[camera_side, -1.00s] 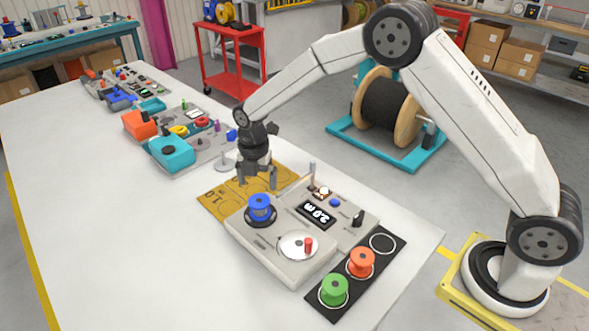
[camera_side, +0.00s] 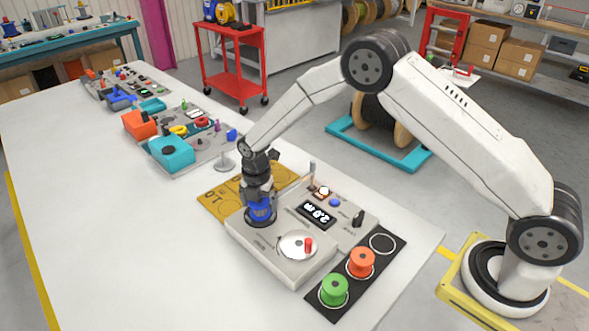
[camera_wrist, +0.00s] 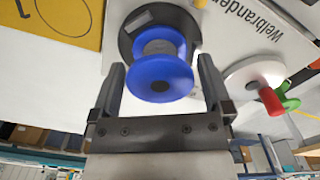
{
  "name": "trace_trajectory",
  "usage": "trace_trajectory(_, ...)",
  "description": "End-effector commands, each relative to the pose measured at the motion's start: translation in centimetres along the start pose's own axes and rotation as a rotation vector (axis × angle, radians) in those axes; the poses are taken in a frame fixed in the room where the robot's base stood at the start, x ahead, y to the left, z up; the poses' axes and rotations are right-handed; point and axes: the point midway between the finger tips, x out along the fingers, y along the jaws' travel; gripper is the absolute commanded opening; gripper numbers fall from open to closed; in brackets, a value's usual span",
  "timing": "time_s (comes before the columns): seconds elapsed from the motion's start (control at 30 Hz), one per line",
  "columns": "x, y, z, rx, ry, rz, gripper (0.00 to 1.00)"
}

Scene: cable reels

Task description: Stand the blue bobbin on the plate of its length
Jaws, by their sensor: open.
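The blue bobbin (camera_side: 261,212) stands upright on the dark round seat of the grey winding machine (camera_side: 283,262). In the wrist view the blue bobbin (camera_wrist: 160,72) sits between the two fingers, with a gap at each side. My gripper (camera_side: 259,200) is open and low over the bobbin; it also shows in the wrist view (camera_wrist: 162,90). The machine's display (camera_side: 317,213) reads 2.0 m. A yellow plate (camera_side: 222,202) lies behind the machine, marked "10" at its left; my arm hides part of it.
A black strip (camera_side: 332,305) at the front right holds a green bobbin (camera_side: 334,290) and an orange bobbin (camera_side: 361,262); its third ring is empty. A crank with a red knob (camera_side: 308,245) stands up from the machine. The white table is clear at left.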

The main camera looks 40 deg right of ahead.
Motion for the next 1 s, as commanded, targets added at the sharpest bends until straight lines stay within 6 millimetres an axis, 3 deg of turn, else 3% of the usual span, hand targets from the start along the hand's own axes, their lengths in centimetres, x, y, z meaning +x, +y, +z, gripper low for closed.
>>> trace_trajectory(0.23,0.0,0.0,0.0,0.000,0.000,0.000,0.97)
trace_trajectory(0.47,0.0,0.0,0.0,0.000,0.000,0.000,0.24)
trace_trajectory(0.67,-0.4,0.0,0.0,0.000,0.000,0.001,0.21)
trace_trajectory(1.0,-3.7,0.0,0.0,0.000,-0.001,0.001,0.21)
